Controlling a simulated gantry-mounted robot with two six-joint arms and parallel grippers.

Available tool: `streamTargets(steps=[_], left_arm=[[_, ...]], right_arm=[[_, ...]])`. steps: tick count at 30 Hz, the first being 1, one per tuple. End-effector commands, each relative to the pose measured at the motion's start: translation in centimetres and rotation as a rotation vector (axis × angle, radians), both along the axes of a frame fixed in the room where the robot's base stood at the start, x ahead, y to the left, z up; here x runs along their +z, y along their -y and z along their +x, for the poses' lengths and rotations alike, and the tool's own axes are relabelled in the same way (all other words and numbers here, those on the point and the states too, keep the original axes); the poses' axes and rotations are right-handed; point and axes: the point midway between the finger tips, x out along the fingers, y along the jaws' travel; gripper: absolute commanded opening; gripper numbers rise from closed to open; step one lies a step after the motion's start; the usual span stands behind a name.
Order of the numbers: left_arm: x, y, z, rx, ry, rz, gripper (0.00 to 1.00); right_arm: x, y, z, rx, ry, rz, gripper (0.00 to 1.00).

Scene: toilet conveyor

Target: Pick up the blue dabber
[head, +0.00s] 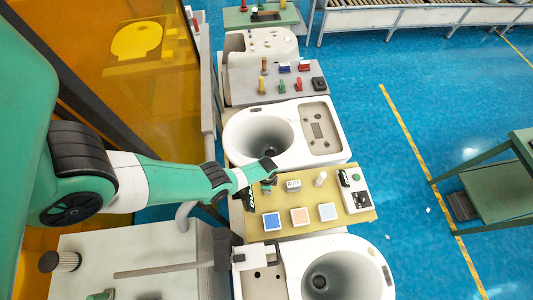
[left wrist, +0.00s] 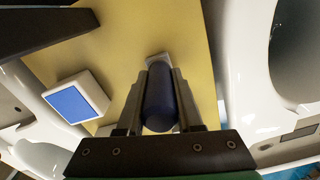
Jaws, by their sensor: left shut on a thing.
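The blue dabber (left wrist: 160,103) is a dark blue cylinder in the middle of the left wrist view. My left gripper (left wrist: 162,88) is shut on it, with one finger on each side. A small pale grey piece shows at its far end, over the yellow board; I cannot tell whether the dabber touches the board. In the head view my left gripper (head: 264,188) is low over the left part of the yellow board (head: 346,212), and the dabber is mostly hidden there. My right gripper is in neither view.
On the board are a blue pad (head: 271,221), an orange pad (head: 300,216), a light blue pad (head: 327,211), a labelled block (head: 293,186), a pale upright cylinder (head: 320,179) and a white device (head: 354,190). White toilet bowls (head: 237,134) (head: 375,262) flank the board.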

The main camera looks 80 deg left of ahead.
Motion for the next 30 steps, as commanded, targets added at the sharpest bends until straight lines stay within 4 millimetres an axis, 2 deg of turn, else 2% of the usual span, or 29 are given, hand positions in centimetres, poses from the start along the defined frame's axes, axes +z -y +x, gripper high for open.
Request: streamTargets(steps=[10,14,17,24,25,30], left_arm=[[0.8,0.0,0.0,0.000,0.001,0.001,0.00],[2.3,0.0,0.0,0.000,0.001,0.001,0.00],[4.2,0.0,0.0,0.000,0.000,0.001,0.00],[10.4,-5.3,2.0,0.006,0.002,0.002,0.00],[9.9,-6.3,2.4,0.007,0.003,0.002,0.00],[11.3,-10.6,3.8,0.004,0.003,0.002,0.00]], right_arm=[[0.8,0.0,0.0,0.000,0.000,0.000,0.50],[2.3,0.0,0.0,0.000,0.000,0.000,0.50],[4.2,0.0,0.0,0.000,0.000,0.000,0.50],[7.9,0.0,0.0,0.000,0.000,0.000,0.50],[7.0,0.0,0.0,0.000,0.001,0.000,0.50],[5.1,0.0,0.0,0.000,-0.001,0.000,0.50]])
